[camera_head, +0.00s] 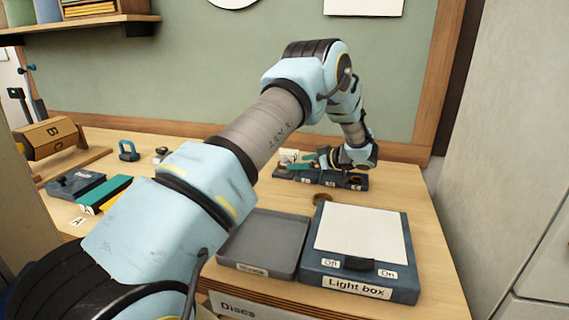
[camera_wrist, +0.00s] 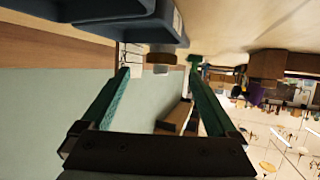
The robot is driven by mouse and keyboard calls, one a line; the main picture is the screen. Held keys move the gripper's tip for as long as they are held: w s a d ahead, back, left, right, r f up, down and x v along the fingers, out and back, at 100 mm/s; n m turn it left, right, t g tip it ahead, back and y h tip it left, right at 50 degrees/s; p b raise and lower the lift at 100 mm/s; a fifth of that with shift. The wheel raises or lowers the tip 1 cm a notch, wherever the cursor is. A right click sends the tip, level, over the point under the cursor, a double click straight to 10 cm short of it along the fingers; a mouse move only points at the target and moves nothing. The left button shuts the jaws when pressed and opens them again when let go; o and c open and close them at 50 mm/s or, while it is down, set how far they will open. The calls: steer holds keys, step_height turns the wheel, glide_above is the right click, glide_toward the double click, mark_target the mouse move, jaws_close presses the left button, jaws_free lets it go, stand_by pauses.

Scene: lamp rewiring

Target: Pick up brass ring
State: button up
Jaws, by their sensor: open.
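A small brass ring-like piece (camera_head: 321,198) lies on the table between the dark compartment tray (camera_head: 290,175) and the light box. My gripper (camera_head: 312,160) is over the tray at the back, with its green fingers pointing left. In the wrist view my gripper (camera_wrist: 158,68) is open, its two fingers wide apart. A brass piece with a pale end (camera_wrist: 161,60) shows beyond and between the fingertips, beside a dark blue edge. I cannot tell whether it is the same piece as the one on the table. Nothing is seen held. My wrist partly hides the tray.
A light box (camera_head: 360,240) with a white top stands at the front right, beside an empty grey tray (camera_head: 262,242). A dark blue box (camera_head: 75,184), a teal block (camera_head: 105,194) and a blue padlock-like object (camera_head: 128,150) are at left. A wall stands behind the tray.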

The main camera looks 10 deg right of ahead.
mark_target(287, 163)
steer(key=p+x, duration=0.2)
steer(key=x, duration=0.1)
steer(key=shift+w+a, duration=0.2)
steer(key=shift+a, duration=0.2)
steer(key=shift+w+a+f, duration=0.2)
steer(key=shift+w+f, duration=0.05)
steer(key=shift+w, duration=0.1)
steer(key=shift+c, duration=0.2)
